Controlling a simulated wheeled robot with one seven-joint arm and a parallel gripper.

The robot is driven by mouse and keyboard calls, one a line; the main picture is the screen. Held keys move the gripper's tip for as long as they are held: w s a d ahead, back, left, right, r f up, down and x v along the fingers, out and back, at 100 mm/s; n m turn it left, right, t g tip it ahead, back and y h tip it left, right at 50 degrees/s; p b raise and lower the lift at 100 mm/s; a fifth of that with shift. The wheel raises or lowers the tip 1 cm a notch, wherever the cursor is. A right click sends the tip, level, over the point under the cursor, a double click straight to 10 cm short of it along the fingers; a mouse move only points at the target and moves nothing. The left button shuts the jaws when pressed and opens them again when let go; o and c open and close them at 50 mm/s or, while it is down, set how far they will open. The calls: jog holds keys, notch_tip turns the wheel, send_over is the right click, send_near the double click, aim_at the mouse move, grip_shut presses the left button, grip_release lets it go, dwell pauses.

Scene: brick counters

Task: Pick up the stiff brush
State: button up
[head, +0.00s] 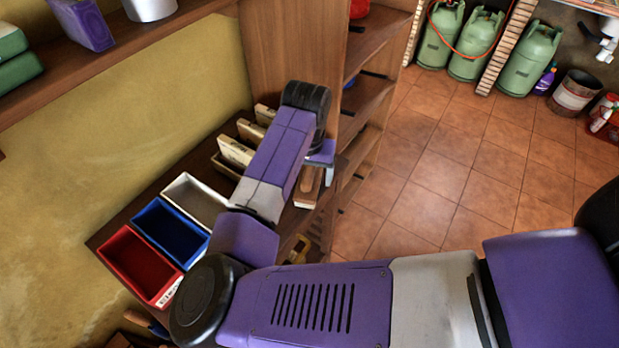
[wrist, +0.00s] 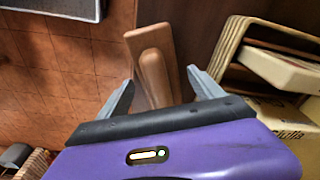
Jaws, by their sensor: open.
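The stiff brush appears to be the brown wooden block with a raised rounded handle (wrist: 152,50) in the wrist view. In the head view my gripper (head: 326,168) is above the brush, mostly hidden by my wrist. I cannot tell whether the fingers touch it.
A wooden crate with boxes (wrist: 245,50) stands close to the right finger in the wrist view. White (head: 192,196), blue (head: 150,222) and red (head: 122,257) bins line the shelf. A tall wooden cabinet (head: 290,50) rises behind. The tiled floor (head: 440,170) at right is clear.

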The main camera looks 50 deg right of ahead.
aim_at(310, 168)
jog(key=shift+d+f, duration=0.1)
jog(key=shift+f, duration=0.6)
grip_shut()
jog(key=shift+r, duration=0.1)
notch_tip(310, 168, up, 20)
dwell(0.4)
